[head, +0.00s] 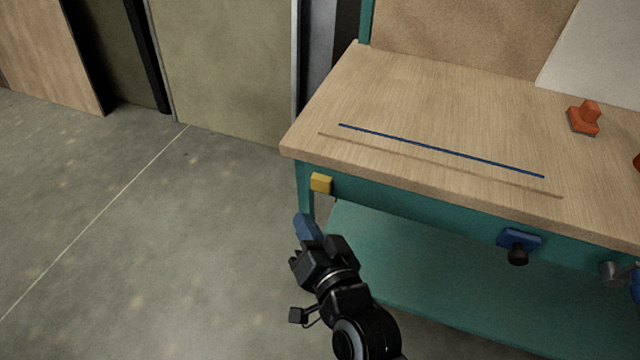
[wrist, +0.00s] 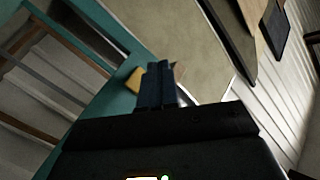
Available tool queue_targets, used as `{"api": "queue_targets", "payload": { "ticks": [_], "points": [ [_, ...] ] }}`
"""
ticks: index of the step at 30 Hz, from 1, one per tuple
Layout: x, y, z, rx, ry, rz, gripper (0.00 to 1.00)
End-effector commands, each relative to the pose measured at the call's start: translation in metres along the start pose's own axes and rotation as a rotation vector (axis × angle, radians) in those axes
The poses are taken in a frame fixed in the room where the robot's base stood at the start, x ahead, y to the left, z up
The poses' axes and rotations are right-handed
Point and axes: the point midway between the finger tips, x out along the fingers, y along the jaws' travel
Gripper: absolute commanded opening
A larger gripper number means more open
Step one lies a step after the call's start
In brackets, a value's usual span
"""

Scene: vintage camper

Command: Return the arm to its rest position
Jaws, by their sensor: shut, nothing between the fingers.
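My gripper (head: 305,226) is in the head view at the lower middle, in front of the left front corner of the workbench. Its blue fingers are together and hold nothing. In the wrist view my gripper (wrist: 158,70) shows its two blue fingers side by side, closed. The fingertips point toward the bench's left leg, below the yellow block (head: 321,183) on the bench front. The yellow block also shows in the wrist view (wrist: 134,79), just left of the fingers. I cannot tell whether the fingers touch the leg.
The workbench (head: 430,90) has a wooden top and a teal lower shelf (head: 430,270). A thin blue rod (head: 440,150) lies above the top's surface. An orange object (head: 584,118) stands at the back right. A blue plate with a black knob (head: 518,245) juts from the front. Floor (head: 150,240) is clear at left.

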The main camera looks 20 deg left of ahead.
Motion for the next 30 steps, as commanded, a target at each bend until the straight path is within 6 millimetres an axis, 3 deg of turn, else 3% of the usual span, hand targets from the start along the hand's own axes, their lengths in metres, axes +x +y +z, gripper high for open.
{"api": "queue_targets", "payload": {
  "ticks": [11,16,20,24,30],
  "points": [
    [0.0,0.0,0.0,0.0,0.0,0.0,0.0],
    [-0.023,0.017,-0.001,-0.019,0.011,0.037,0.0],
    [-0.074,0.047,-0.004,-0.059,0.04,0.113,0.0],
    [-0.144,0.074,-0.01,-0.119,0.076,0.211,0.0],
    [-0.242,0.087,-0.02,-0.201,0.111,0.346,0.0]
  ]
}}
